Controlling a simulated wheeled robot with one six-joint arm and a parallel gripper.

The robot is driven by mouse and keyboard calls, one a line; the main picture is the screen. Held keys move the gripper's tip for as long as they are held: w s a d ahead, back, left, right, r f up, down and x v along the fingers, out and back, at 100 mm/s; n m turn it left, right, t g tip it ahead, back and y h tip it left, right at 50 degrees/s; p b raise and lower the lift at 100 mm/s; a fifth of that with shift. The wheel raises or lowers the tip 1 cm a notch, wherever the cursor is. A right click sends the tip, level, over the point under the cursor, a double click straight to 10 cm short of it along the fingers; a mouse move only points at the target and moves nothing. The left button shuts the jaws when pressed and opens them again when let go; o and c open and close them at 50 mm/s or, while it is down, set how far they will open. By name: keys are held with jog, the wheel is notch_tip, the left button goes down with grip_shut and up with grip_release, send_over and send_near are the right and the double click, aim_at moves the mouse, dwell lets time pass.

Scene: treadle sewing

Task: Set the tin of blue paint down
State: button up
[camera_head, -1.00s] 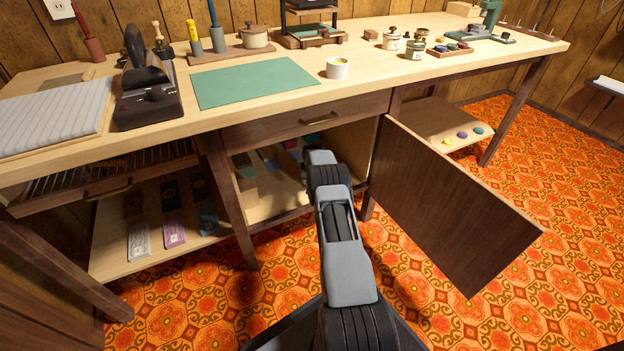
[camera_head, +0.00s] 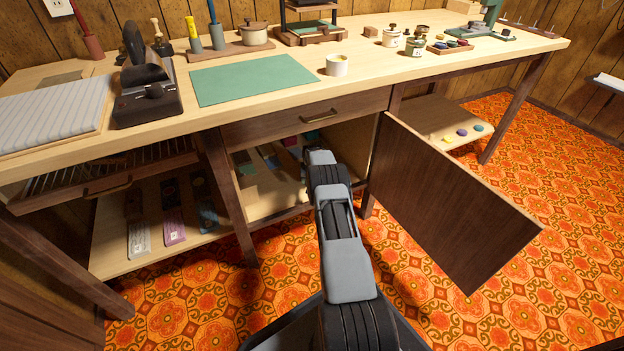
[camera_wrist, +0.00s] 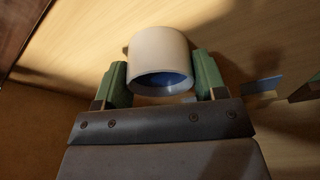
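The tin of blue paint (camera_wrist: 158,50) is a pale, round tin with blue showing in its open mouth, which faces the lower side of the wrist view. My gripper (camera_wrist: 161,82) has a green finger against each side of the tin and is shut on it. A pale wooden surface lies behind the tin; I cannot tell whether the tin touches it. In the head view my arm reaches into the open cabinet under the bench, and the gripper and tin are hidden there.
The cabinet door (camera_head: 445,205) stands open to the right of my arm. Several coloured pieces lie on the cabinet floor (camera_head: 262,205). A blue piece (camera_wrist: 262,85) lies right of the gripper. A white tin (camera_head: 337,66) with yellow inside stands on the bench above.

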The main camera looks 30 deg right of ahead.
jog(key=o, duration=0.4)
jog(key=shift+o, duration=0.2)
